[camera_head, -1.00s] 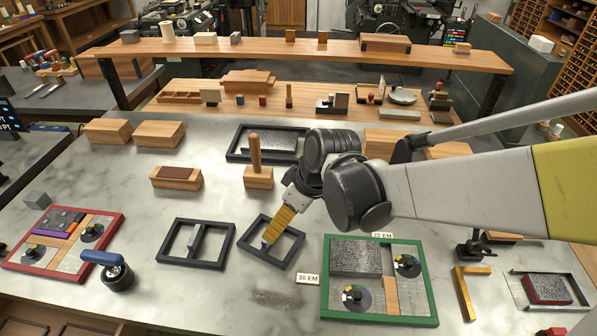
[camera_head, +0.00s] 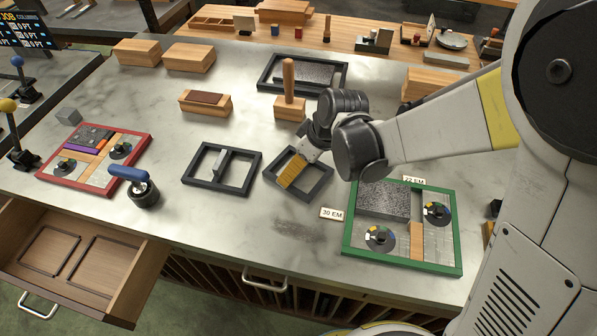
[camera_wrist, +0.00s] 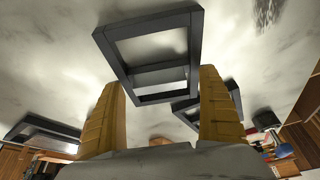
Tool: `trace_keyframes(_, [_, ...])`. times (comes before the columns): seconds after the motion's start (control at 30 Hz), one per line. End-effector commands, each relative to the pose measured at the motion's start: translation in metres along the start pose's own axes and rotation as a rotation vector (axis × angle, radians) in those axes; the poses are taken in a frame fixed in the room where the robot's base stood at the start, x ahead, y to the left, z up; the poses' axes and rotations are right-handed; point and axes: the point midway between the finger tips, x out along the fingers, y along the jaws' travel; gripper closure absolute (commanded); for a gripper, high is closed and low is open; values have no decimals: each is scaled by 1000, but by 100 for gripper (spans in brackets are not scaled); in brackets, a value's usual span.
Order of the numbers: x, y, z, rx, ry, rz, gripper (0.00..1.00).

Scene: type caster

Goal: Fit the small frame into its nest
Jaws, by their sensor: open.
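The right one (camera_head: 323,187) looks slightly smaller than the left one (camera_head: 222,189); each has a crossbar. My gripper (camera_head: 287,180) points down at the right frame, its yellow fingers covering part of it. In the wrist view the fingers (camera_wrist: 161,82) are apart, with a dark frame (camera_wrist: 190,48) ahead and its near bars between them. I cannot tell whether they touch it. An open wooden drawer (camera_head: 135,285) at the lower left holds two rectangular outlines, one smaller (camera_head: 47,250).
A red-edged tray (camera_head: 142,147) and a blue-handled roller (camera_head: 143,192) are at left. A green-edged tray (camera_head: 457,225) stands at right by a "30 EM" card (camera_head: 332,214). A wooden block with an upright handle (camera_head: 289,85) is behind my gripper. Bare bench lies in front of the frames.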

Motion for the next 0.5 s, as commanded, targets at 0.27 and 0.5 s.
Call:
trace_keyframes(0.27, [2, 0, 0, 1, 0, 0, 26])
trace_keyframes(0.5, [2, 0, -1, 1, 2, 0, 80])
